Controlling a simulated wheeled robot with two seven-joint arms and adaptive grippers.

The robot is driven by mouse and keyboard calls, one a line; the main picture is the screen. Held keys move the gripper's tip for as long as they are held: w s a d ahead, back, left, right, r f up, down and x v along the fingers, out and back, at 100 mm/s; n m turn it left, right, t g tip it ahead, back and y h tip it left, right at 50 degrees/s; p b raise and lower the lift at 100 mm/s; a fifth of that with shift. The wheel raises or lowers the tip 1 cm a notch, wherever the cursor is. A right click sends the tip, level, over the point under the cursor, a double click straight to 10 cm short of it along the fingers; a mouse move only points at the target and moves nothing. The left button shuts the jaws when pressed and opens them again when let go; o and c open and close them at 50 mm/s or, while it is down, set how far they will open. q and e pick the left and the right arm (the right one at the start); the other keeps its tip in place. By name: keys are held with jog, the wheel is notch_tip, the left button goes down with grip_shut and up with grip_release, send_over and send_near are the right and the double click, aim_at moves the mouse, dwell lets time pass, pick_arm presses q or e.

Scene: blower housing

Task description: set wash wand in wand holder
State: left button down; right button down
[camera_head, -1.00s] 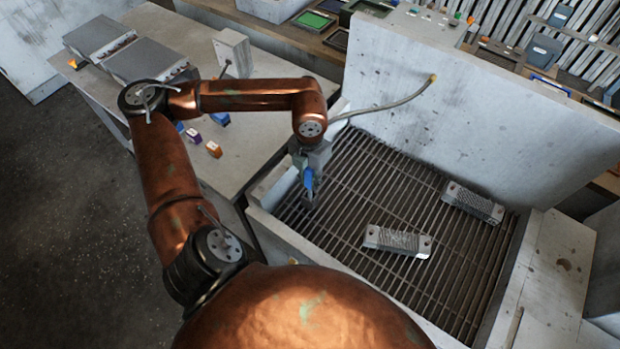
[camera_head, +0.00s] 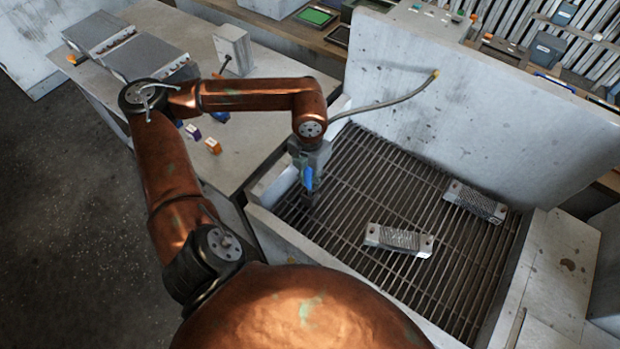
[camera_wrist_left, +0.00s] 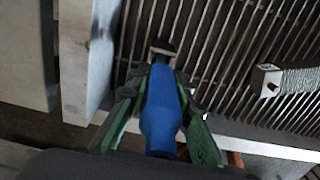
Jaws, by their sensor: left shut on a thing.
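The wash wand (camera_head: 308,178) has a blue body and hangs over the left part of the grated basin. My left gripper (camera_head: 309,165) is shut on it. In the left wrist view the blue wand (camera_wrist_left: 161,110) sits between the green fingers of my left gripper (camera_wrist_left: 158,115), with its dark tip (camera_wrist_left: 163,50) pointing away over the grate. A grey hose (camera_head: 385,104) runs from a fitting on the back panel toward the gripper. I cannot pick out the wand holder for certain. My right gripper is not in view.
The basin's slatted grate (camera_head: 350,240) holds two ribbed metal parts, one near the middle (camera_head: 398,240) and one at the right (camera_head: 475,201). A tall pale panel (camera_head: 480,110) stands behind. The left table (camera_head: 250,140) carries small coloured blocks and a grey box (camera_head: 233,50).

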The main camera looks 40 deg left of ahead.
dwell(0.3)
pick_arm(q)
jog(key=c, duration=1.6)
grip_release()
notch_tip(320, 180, up, 12)
jog(key=shift+f, duration=0.1)
